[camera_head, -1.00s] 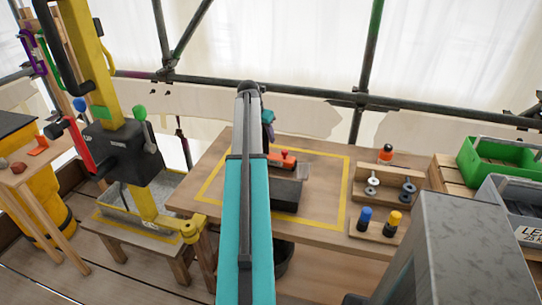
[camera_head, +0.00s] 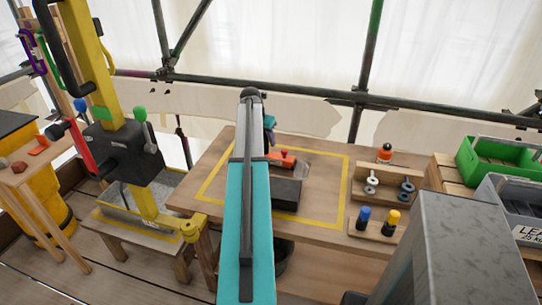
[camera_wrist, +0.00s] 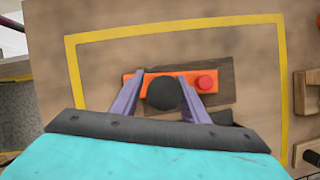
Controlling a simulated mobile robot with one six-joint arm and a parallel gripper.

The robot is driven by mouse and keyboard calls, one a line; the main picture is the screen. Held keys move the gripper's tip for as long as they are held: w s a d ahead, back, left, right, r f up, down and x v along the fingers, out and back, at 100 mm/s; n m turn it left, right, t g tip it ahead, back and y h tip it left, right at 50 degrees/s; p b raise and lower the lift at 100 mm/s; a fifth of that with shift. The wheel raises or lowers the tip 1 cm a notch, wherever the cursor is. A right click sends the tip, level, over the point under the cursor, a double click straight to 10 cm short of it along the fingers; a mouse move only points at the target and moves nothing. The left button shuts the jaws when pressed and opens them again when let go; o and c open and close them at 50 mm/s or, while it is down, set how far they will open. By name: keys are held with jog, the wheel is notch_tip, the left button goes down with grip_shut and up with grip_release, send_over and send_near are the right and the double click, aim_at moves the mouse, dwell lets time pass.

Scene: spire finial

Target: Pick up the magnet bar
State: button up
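The magnet bar appears to be the orange bar with a red round knob (camera_head: 289,159) on the table; it also shows in the wrist view (camera_wrist: 207,81). It lies across a dark flat plate (camera_wrist: 226,74). My gripper (camera_wrist: 159,78) is open. Its two purple fingers stand apart over the bar in the wrist view, one on each side of a round black shape that covers the bar's middle. I cannot tell whether the fingers touch the bar. In the head view my arm hides the left part of this area, and a finger shows beside it.
A yellow outline (camera_head: 343,190) frames the work area on the wooden table. A dark block (camera_head: 287,193) sits in front of the bar. Wooden holders with washers and blue and yellow pegs (camera_head: 391,223) stand at the right. A yellow post press stands at the left.

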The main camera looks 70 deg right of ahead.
grip_shut()
jog(key=shift+r, duration=0.15)
jog(key=shift+r+b, duration=0.85)
jog(key=shift+r, duration=4.15)
